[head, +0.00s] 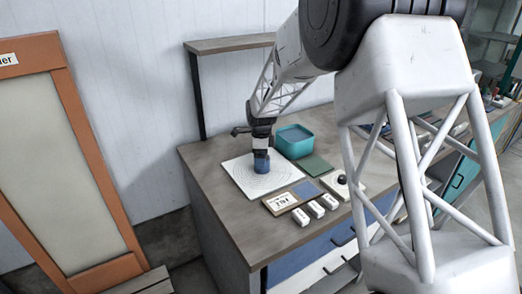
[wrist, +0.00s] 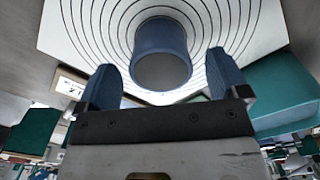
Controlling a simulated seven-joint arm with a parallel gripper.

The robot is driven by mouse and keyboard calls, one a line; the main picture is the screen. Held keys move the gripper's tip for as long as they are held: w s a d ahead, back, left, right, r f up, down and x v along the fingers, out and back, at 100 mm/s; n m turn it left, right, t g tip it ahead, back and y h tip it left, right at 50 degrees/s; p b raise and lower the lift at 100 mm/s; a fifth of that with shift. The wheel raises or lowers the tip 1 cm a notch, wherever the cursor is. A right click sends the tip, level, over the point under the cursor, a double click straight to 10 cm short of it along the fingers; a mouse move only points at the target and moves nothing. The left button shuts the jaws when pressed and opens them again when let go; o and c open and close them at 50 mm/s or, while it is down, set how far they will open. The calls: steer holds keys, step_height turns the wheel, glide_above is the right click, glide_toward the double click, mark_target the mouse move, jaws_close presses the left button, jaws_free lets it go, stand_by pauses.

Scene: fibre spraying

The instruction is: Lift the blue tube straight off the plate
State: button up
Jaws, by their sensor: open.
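The blue tube (head: 261,167) stands on the white plate (head: 244,181), which is marked with concentric rings. In the wrist view the tube (wrist: 161,52) shows its round open end, with the ringed plate (wrist: 262,22) behind it. My gripper (wrist: 165,75) is open, with one blue finger on each side of the tube's near end. Gaps show between the fingers and the tube in that view. In the head view my gripper (head: 261,150) is right above the tube, and I cannot tell how far down the fingers reach.
A teal box (head: 294,141) stands behind the plate to the right. A green mat (head: 315,165), a card with writing (head: 281,201) and several small white blocks (head: 316,209) lie to its right and front. A shelf (head: 232,44) rises at the back. The bench's front left is bare.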

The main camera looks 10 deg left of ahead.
steer(key=shift+f, duration=1.9)
steer(key=c, duration=1.2)
